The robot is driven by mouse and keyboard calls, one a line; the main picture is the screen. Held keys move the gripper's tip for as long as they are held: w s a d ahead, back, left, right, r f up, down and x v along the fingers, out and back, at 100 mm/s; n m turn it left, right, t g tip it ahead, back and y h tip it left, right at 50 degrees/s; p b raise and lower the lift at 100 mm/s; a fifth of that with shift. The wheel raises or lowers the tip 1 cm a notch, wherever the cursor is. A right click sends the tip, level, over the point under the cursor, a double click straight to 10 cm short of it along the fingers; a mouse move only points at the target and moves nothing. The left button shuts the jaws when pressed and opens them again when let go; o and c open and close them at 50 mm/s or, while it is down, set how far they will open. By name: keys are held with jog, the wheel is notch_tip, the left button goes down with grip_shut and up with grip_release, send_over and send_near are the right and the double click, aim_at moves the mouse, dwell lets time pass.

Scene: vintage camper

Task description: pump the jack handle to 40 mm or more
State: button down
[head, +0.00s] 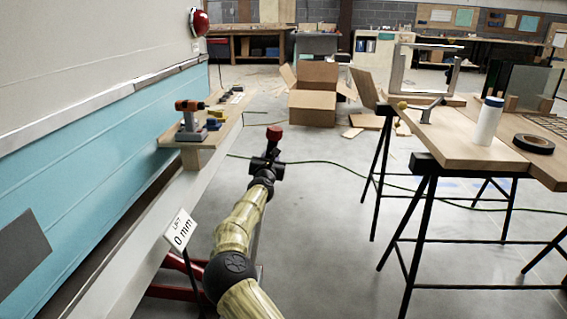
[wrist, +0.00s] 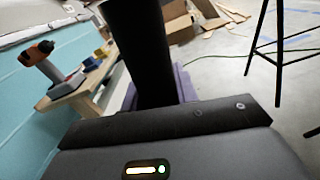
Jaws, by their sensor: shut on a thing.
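The jack handle shows in the head view as a red-brown tip (head: 273,133) standing just above my gripper (head: 267,163). In the wrist view the handle (wrist: 140,50) is a thick dark bar rising from my gripper's jaws, which are shut on it. The rest of the handle is hidden behind my arm. Red parts of the jack (head: 170,291) show low beside the camper, partly covered by my arm. A white sign (head: 180,231) in front of the camper reads "LIFT 0 mm".
The teal and white camper side (head: 120,140) runs along the left. A wooden shelf (head: 218,133) beside it holds an orange drill (head: 189,115) and small tools. A wooden table on black trestles (head: 465,150) stands at right. A cardboard box (head: 312,105) lies behind.

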jog(key=shift+a+r, duration=0.3)
jog(key=shift+a, duration=0.3)
jog(key=c, duration=1.1)
grip_release()
jog(key=shift+w+a+f, duration=0.1)
jog(key=shift+a+f, duration=0.05)
jog(key=shift+o, duration=0.2)
jog(key=shift+s, duration=0.75)
jog(key=s+a+p, duration=0.2)
jog(key=s+p, duration=0.2)
jog(key=s, duration=1.1)
jog(key=shift+s+a, duration=0.2)
jog(key=shift+s, duration=0.2)
jog(key=shift+f, duration=0.1)
